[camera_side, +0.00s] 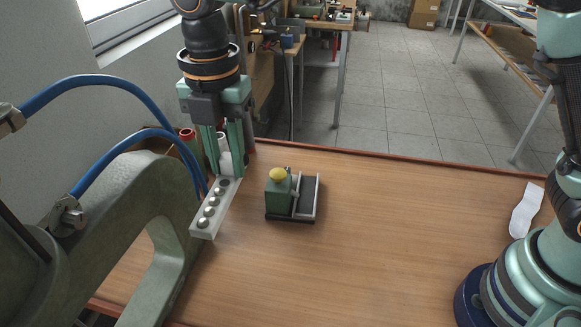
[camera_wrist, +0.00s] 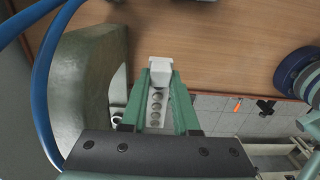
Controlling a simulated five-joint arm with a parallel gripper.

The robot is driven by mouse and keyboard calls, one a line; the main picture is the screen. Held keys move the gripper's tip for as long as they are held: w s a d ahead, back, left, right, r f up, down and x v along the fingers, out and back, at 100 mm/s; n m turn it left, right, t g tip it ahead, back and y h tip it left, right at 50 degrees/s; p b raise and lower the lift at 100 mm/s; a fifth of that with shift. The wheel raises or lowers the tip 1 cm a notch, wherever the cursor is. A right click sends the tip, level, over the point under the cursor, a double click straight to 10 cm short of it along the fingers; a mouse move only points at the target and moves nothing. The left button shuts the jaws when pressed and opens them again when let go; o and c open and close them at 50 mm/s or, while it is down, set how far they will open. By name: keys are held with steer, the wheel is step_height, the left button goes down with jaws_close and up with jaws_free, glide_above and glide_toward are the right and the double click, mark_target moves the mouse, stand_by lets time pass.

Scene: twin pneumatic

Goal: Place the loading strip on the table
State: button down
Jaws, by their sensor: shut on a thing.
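The loading strip (camera_side: 213,208) is a light grey bar with a row of several round metal pieces along its top. In the side view it slants toward the camera, with its white end block (camera_side: 225,162) between the fingers of my gripper (camera_side: 229,165). My gripper is shut on the strip. In the wrist view the strip (camera_wrist: 157,107) runs between the green fingers of my gripper (camera_wrist: 161,90), with the white block (camera_wrist: 160,72) at their tips. The wooden table (camera_side: 385,230) lies below; I cannot tell whether the strip touches it.
A green device with a yellow knob (camera_side: 278,175) stands beside a small grey tray (camera_side: 307,197), right of the strip. A large green-grey press frame (camera_side: 150,205) with blue hoses (camera_side: 100,82) is at left. A white flat piece (camera_side: 525,209) lies far right. The table's middle right is clear.

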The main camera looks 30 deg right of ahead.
steer(key=shift+s+a+f, duration=0.15)
steer(key=shift+s+a, duration=0.2)
steer(key=shift+a, duration=0.1)
step_height(320, 180, down, 20)
steer(key=shift+r, duration=0.15)
steer(key=c, duration=0.7)
jaws_free()
steer(key=shift+o, duration=0.2)
